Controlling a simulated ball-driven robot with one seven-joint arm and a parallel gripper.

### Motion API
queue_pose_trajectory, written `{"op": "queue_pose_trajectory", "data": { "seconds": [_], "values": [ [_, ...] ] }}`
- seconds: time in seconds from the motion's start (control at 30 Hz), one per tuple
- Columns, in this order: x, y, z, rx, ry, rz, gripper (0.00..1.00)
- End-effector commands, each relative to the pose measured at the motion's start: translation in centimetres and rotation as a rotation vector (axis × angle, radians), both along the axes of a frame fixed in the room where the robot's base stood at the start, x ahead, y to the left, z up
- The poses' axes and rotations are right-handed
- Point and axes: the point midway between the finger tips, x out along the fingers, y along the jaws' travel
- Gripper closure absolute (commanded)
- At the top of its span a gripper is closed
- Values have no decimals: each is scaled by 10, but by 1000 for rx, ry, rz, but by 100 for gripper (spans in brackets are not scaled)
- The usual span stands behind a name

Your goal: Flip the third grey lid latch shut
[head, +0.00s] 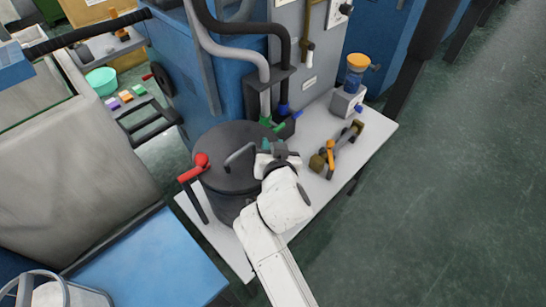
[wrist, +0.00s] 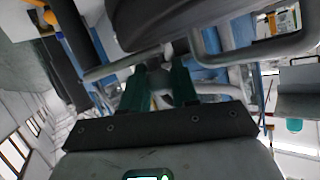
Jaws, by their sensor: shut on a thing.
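A dark round vessel with a flat lid (head: 225,165) stands on a pale table. A bent grey bar (head: 238,154) rises from its lid. My gripper (head: 268,147) is at the right rim of the lid, reaching in from below right. In the wrist view my gripper (wrist: 160,78) has its two dark green fingers closed around a grey piece at the lid edge, which I take for a grey lid latch. The fingers hide most of that piece, so its angle cannot be told. The dark vessel also fills the top of the wrist view (wrist: 165,20).
A red-knobbed lever (head: 200,163) stands at the vessel's left. Grey and black hoses (head: 262,70) come down just behind it. A yellow-brown fitting (head: 328,158) and an orange-capped jar (head: 355,70) are on the table (head: 372,138) to the right. The floor at right is clear.

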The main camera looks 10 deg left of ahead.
Motion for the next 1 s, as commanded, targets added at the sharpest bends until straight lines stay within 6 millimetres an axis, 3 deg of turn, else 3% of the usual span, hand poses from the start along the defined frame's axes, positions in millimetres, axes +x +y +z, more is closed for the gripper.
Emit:
{"op": "queue_pose_trajectory", "data": {
  "seconds": [0.03,0.5,0.53,0.77,1.0],
  "values": [
    [0,0,-6,-1,2,-16,100],
    [1,-1,-1,1,3,-49,100],
    [1,-1,-1,0,2,-48,69],
    [1,-1,-1,1,1,-47,47],
    [1,0,0,2,0,-46,47]
  ]
}}
